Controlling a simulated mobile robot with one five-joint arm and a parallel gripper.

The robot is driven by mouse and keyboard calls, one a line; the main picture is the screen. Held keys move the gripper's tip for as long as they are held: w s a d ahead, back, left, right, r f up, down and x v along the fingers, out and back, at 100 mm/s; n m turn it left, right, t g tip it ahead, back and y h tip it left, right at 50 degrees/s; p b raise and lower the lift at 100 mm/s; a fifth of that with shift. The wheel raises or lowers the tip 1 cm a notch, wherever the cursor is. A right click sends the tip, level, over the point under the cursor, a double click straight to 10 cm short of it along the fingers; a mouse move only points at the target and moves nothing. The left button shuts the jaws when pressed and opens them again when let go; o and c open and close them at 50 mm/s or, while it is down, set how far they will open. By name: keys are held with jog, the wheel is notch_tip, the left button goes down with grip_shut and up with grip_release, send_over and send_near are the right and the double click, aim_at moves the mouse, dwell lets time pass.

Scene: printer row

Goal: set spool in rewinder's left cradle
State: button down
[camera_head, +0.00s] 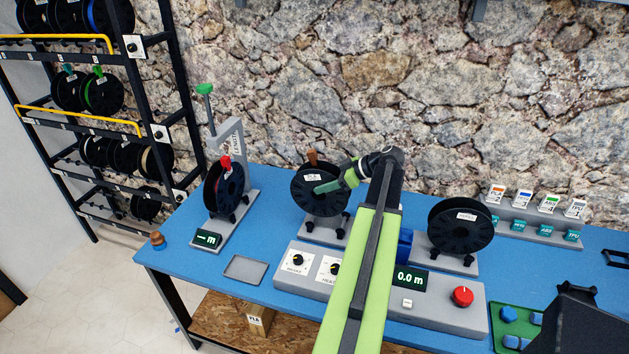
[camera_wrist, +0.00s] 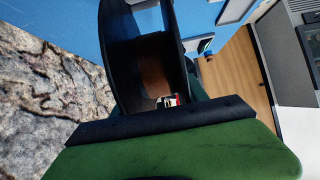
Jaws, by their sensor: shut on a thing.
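A black spool (camera_head: 309,200) with a white label and a brown clip on top stands upright at the rewinder's left cradle (camera_head: 322,231). My gripper (camera_head: 328,186) is shut on this spool, with a green finger across its face. I cannot tell whether the spool rests on the cradle's rollers or hangs just above them. In the wrist view the black spool (camera_wrist: 115,60) fills the middle, brown inside, against the dark edge of the green finger. The rewinder (camera_head: 455,315) has dials, a 0.0 m display and a red knob. Another black spool (camera_head: 460,228) sits in its right cradle.
A grey stand (camera_head: 232,215) with a red-clipped spool and a meter display is at left. A small grey tray (camera_head: 245,270) lies before it. A filament rack (camera_head: 110,130) stands far left. Labelled swatches (camera_head: 535,215) are at right. My arm hides the rewinder's middle.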

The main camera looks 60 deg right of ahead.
aim_at(333, 192)
jog(key=shift+s+d, duration=0.35)
jog(key=shift+s, duration=0.55)
jog(key=shift+s+f+b, duration=0.35)
jog(key=shift+f+b, duration=0.4)
jog(key=shift+f, duration=0.05)
jog(key=shift+d+f+b, duration=0.1)
jog(key=shift+f+b, duration=0.8)
jog(key=shift+b, duration=0.05)
jog(key=c, duration=0.5)
grip_release()
jog(key=shift+r, duration=0.1)
